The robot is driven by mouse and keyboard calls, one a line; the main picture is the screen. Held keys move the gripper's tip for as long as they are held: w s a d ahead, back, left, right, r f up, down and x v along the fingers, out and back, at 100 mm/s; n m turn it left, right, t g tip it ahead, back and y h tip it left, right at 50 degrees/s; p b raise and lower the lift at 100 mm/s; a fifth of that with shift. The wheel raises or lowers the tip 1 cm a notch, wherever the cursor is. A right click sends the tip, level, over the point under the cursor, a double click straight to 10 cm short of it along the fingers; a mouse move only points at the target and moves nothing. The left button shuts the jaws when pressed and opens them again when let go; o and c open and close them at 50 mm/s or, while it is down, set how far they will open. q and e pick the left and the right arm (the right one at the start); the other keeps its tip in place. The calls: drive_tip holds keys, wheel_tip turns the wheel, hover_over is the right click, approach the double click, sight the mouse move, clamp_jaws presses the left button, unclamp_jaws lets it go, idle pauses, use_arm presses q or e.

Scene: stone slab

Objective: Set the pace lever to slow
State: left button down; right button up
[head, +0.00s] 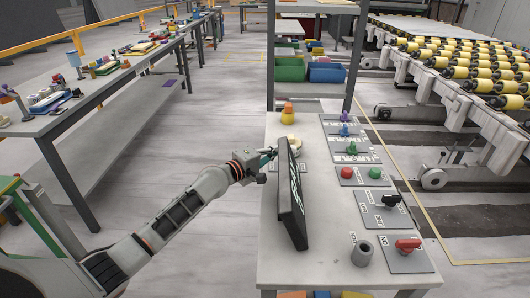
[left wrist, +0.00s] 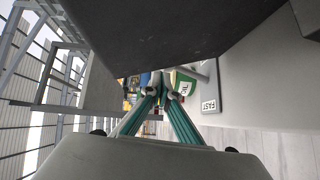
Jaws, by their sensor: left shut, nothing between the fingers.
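A white label reading FAST (left wrist: 209,106) shows in the left wrist view on a pale grey plate, right of my left gripper (left wrist: 153,84). A green and white piece with partly hidden dark lettering (left wrist: 183,84) is beside the fingertips. I cannot make out the pace lever's handle or its setting. In the head view my left gripper (head: 270,154) is at the slab's left edge, just left of the dark upright panel (head: 291,200), which hides part of that area. Its green fingers are shut and empty. My right gripper is not in view.
The dark panel overhangs the left wrist view.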

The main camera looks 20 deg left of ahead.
use_arm(q)
drive_tip(key=shift+d+r, duration=0.1)
drive_tip(key=shift+d, duration=0.2)
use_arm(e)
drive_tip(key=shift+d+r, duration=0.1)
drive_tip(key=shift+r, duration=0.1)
use_arm(q)
drive_tip(key=shift+d, duration=0.1)
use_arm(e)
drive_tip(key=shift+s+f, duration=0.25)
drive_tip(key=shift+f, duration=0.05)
use_arm(q)
drive_tip(key=shift+r, duration=0.1)
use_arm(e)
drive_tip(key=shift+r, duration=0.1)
